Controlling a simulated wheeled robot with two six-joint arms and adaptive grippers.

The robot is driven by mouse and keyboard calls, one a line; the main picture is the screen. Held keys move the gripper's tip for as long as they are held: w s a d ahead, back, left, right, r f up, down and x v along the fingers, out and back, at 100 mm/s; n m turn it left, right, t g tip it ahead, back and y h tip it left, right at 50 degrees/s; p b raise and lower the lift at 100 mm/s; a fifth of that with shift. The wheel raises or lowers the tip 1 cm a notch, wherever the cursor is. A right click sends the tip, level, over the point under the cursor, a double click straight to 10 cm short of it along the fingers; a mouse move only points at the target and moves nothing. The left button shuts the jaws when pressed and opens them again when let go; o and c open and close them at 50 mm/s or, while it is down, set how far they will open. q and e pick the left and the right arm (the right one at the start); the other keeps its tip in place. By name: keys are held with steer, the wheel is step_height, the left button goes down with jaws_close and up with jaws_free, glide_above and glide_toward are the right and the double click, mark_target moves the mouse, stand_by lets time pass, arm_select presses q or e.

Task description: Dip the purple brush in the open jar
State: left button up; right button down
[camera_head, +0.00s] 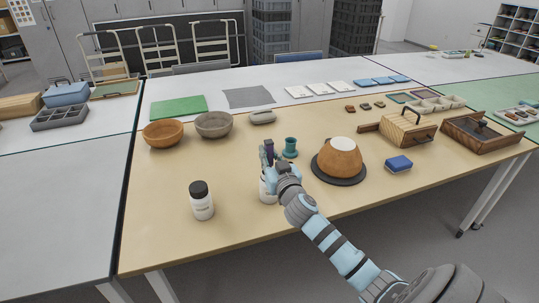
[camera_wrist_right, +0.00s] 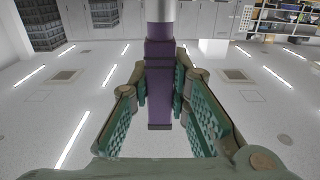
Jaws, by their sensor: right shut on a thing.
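My right gripper (camera_head: 268,155) is shut on the purple brush (camera_head: 269,147) above the table. In the right wrist view the brush's purple handle (camera_wrist_right: 159,85) stands between the textured finger pads, with a silver ferrule (camera_wrist_right: 160,10) at the top edge; its bristles are out of view. A white jar (camera_head: 265,190) stands below the gripper, partly hidden by my right arm; its mouth is hidden, so I cannot tell whether the brush touches it. Another white jar (camera_head: 201,206) with a black lid stands to the left. My left gripper is not in view.
An orange bowl-shaped vessel (camera_head: 340,161) with a white top sits on a dark disc (camera_head: 352,181). Two bowls (camera_head: 163,134) (camera_head: 213,125) stand at the back left. A blue block (camera_head: 398,164) lies right. The table's front left is clear.

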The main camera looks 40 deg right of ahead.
mark_target(269, 142)
step_height(269, 142, up, 7)
steer(key=p, duration=0.6)
steer(key=shift+f, duration=0.1)
stand_by(0.3)
